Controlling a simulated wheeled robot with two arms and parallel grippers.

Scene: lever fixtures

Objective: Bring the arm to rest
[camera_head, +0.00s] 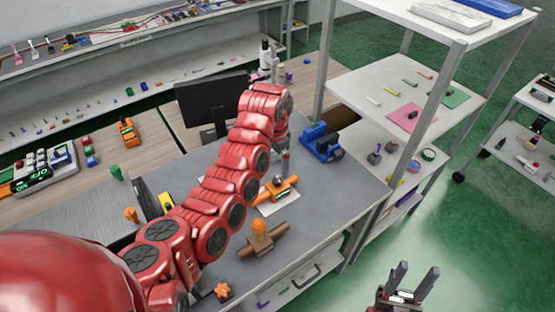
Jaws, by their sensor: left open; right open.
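My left arm reaches in from the left across the grey workbench (330,205). My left gripper (284,160) is at its far end, pointing down above an orange lever fixture (282,190) on a white plate. It is open, but its fingers are small and partly hidden by the wrist; whether they touch the fixture I cannot tell. A brown fixture with an orange knob (259,230) stands nearer on the bench. A blue fixture (322,143) stands at the back right. My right gripper (412,272) is open and empty, fingers up, over the green floor.
A dark monitor (212,103) stands behind the arm. A metal shelf rack (385,82) borders the bench on the right. An orange star-shaped knob (222,291) is at the bench's front. The floor (475,225) around the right gripper looks clear.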

